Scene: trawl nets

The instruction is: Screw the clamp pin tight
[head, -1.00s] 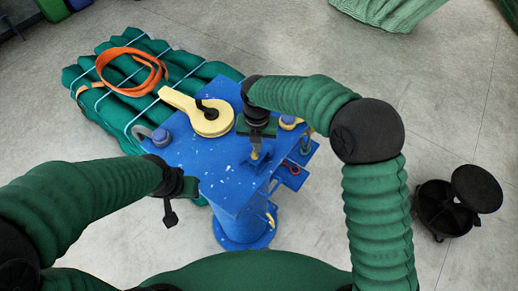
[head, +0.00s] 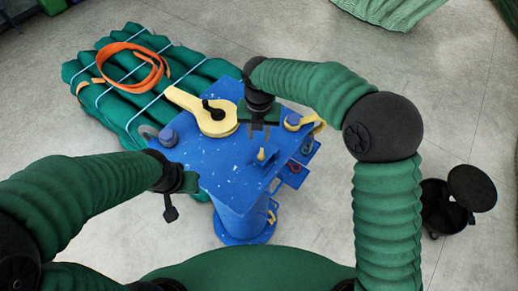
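A blue stand (head: 222,165) with a flat, paint-chipped top is in the middle of the head view. A small yellow pin (head: 261,154) stands upright near its front right edge; it may be the clamp pin, and I cannot tell how tight it is. My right gripper (head: 259,135) points down just behind this pin, apart from it, with its fingers spread and empty. My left gripper (head: 170,207) hangs at the stand's left edge, touching nothing I can make out; its finger gap is unclear.
A yellow lever with a black knob (head: 205,113) lies on the stand. Blue-capped fittings (head: 168,137) (head: 292,121) sit at its corners. A bundled green net (head: 125,85) with an orange strap (head: 150,80) lies behind. A black open container (head: 445,208) is on the floor at right.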

